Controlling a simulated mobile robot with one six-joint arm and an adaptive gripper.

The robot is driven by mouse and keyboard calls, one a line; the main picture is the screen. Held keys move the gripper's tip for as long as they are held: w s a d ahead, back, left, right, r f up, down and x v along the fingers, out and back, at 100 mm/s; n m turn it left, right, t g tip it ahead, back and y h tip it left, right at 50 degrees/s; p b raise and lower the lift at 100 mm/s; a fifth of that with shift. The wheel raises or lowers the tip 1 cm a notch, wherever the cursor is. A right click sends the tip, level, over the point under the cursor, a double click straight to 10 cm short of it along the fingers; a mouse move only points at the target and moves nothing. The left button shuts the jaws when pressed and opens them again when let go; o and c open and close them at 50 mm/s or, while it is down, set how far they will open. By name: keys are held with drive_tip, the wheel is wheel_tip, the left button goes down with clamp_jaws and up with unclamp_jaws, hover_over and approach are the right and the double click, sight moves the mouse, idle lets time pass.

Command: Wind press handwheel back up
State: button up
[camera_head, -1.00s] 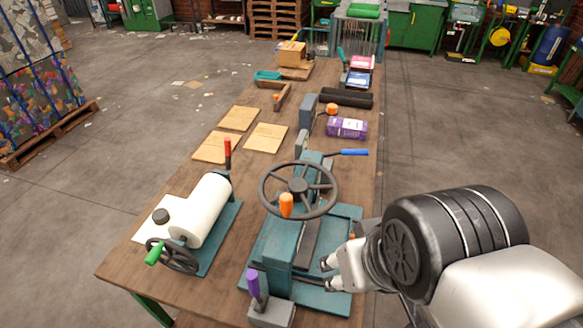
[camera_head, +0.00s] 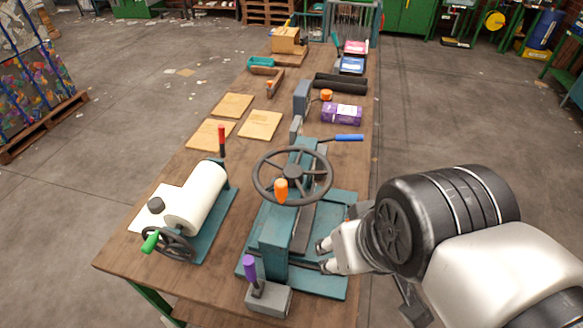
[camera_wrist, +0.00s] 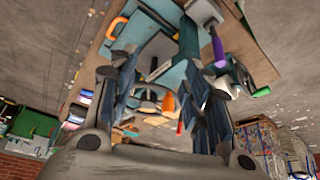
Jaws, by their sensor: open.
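The teal press (camera_head: 275,240) stands at the near right of the bench. Its dark spoked handwheel (camera_head: 292,172) lies roughly level on top, with an upright orange knob (camera_head: 281,190) on the near side of its rim. My gripper (camera_head: 324,256) is open, with nothing seen between its fingers. It is to the right of the press column, over the base plate and below the wheel's height, apart from the wheel. In the wrist view the open fingers (camera_wrist: 158,60) frame parts of the press, and the orange knob (camera_wrist: 168,102) shows between them. Much of the wheel is hard to make out there.
A roller device (camera_head: 196,198) with a green-handled crank stands to the left. A grey block with a purple lever (camera_head: 250,268) is in front of the press. A blue-handled lever (camera_head: 345,138) and a purple box (camera_head: 342,113) lie behind.

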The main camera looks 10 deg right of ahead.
wheel_tip(320, 180, up, 8)
drive_tip(key=f+g+p, duration=0.1)
drive_tip(key=g+p, duration=0.4)
drive_tip(key=p, duration=0.9)
hover_over(281, 182)
wheel_tip(281, 182, down, 16)
drive_tip(key=shift+f+b, duration=0.25)
drive_tip(key=shift+b, duration=0.95)
clamp_jaws()
